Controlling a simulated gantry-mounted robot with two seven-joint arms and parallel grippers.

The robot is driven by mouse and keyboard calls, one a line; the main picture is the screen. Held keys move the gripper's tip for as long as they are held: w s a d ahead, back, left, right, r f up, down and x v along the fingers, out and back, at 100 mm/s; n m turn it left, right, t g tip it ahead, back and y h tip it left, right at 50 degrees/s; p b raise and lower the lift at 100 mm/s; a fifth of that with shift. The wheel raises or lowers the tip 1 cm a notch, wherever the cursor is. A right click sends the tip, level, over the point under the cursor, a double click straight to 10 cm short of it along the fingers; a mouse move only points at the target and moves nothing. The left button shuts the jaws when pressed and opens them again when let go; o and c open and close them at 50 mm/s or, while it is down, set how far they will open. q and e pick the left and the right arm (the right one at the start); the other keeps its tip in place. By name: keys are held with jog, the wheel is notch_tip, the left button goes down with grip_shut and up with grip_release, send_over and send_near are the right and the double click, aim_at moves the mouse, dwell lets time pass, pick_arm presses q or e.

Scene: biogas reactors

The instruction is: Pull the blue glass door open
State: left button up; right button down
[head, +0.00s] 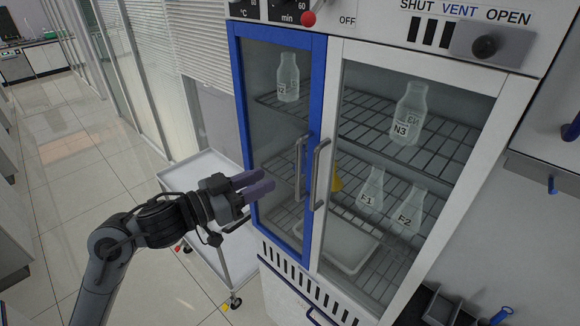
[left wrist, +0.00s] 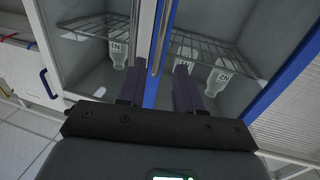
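The blue glass door (head: 236,90) is the left door of a white cabinet and is closed. Its grey vertical handle (head: 299,168) is on the right side of its frame. My left gripper (head: 268,180) is open and empty in front of this door, a little left of the handle and apart from it in the head view. In the left wrist view, the open fingers (left wrist: 158,77) point at the seam between the doors. A handle bar (left wrist: 162,38) lines up between them there; I cannot tell its depth. My right gripper is not in view.
The white-framed right door (head: 420,62) is closed, its own handle (head: 319,175) close beside the blue door's. Labelled bottles and flasks (head: 409,114) stand on wire shelves behind the glass. A white cart (head: 205,165) stands left of the cabinet. The tiled floor further left is clear.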

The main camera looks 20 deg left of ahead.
pick_arm(q)
jog(key=p+x, duration=0.2)
jog(key=x, duration=0.8)
jog(key=shift+w+d+r, duration=0.15)
jog(key=shift+w+d, duration=0.05)
jog(key=shift+w, duration=0.05)
grip_shut()
